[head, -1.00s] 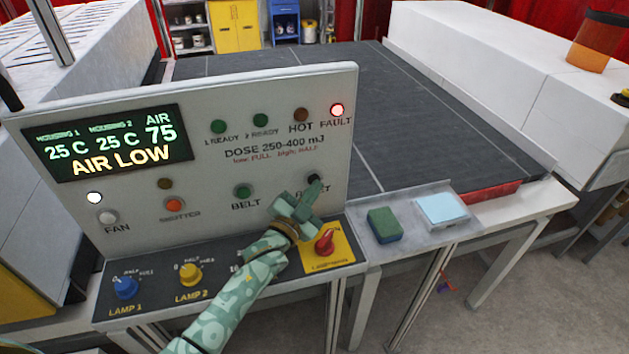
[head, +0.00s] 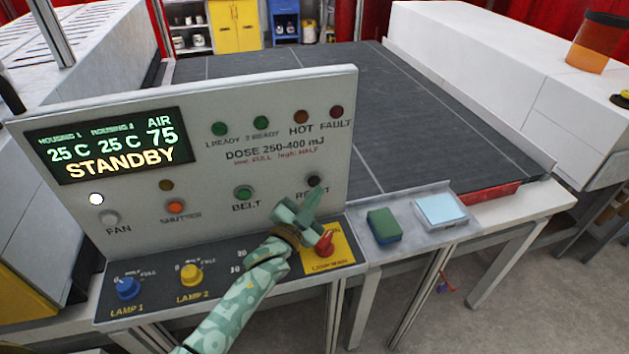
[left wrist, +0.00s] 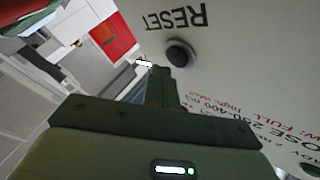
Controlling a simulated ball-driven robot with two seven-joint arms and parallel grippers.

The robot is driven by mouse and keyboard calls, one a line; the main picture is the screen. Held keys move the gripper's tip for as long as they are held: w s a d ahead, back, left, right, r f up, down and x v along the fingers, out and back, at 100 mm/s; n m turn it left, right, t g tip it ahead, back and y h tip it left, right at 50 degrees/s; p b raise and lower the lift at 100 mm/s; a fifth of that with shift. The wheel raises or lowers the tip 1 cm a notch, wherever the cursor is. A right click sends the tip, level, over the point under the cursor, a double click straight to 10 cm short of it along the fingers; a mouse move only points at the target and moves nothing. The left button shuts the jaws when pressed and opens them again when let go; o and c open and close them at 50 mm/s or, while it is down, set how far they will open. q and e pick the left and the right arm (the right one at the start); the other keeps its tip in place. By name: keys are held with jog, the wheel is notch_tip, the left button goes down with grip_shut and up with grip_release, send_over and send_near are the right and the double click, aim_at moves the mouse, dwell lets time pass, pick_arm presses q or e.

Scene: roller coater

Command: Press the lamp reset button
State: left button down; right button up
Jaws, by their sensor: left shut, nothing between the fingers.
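The reset button (head: 314,180) is a small black button on the grey control panel (head: 275,190), above the partly covered RESET label. It also shows in the left wrist view (left wrist: 181,54), where the label (left wrist: 176,21) reads upside down and is uncovered. My left gripper (head: 312,199) is shut and empty, its fingertips just below the button in the head view. In the left wrist view the fingers (left wrist: 158,75) stand beside the button, apparently apart from it. The display (head: 110,146) reads STANDBY, and the fault lamp (head: 336,112) is dark. My right gripper is not in view.
A red switch (head: 324,243) on a yellow plate sits just below my left gripper. Blue (head: 127,289) and yellow (head: 191,275) lamp knobs are on the lower console. A green sponge (head: 384,225) and a pale blue pad (head: 440,208) lie to the right. A dark conveyor belt (head: 290,90) runs behind.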

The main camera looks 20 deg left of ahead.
pick_arm(q)
jog(key=shift+s+d+p, duration=0.4)
jog(key=shift+s+d, duration=0.3)
jog(key=shift+s, duration=0.35)
jog(key=shift+s+d+p, duration=0.4)
jog(key=shift+s+d, duration=0.3)
jog(key=shift+s, duration=0.3)
